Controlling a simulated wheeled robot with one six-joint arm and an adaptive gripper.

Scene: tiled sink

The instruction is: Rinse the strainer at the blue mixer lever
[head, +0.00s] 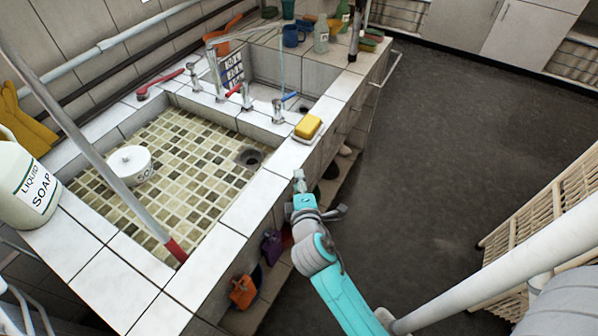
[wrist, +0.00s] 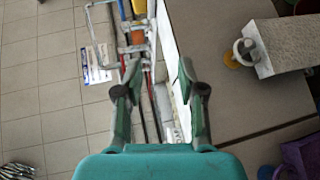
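The blue lever (head: 289,96) is on a tap at the front of the smaller back basin in the head view. A red lever (head: 233,90) is on a tap to its left. I cannot make out a strainer for sure in either view. My gripper (head: 320,196) is outside the sink's front wall, below and in front of the yellow sponge. In the wrist view my gripper (wrist: 159,78) has its two fingers wide apart, with nothing between them.
The mosaic basin (head: 196,180) holds a white round tub (head: 130,166). A yellow sponge (head: 308,126) lies on the sink's front rim. A liquid soap bottle (head: 25,190) stands at the left. Cups and bottles crowd the far end.

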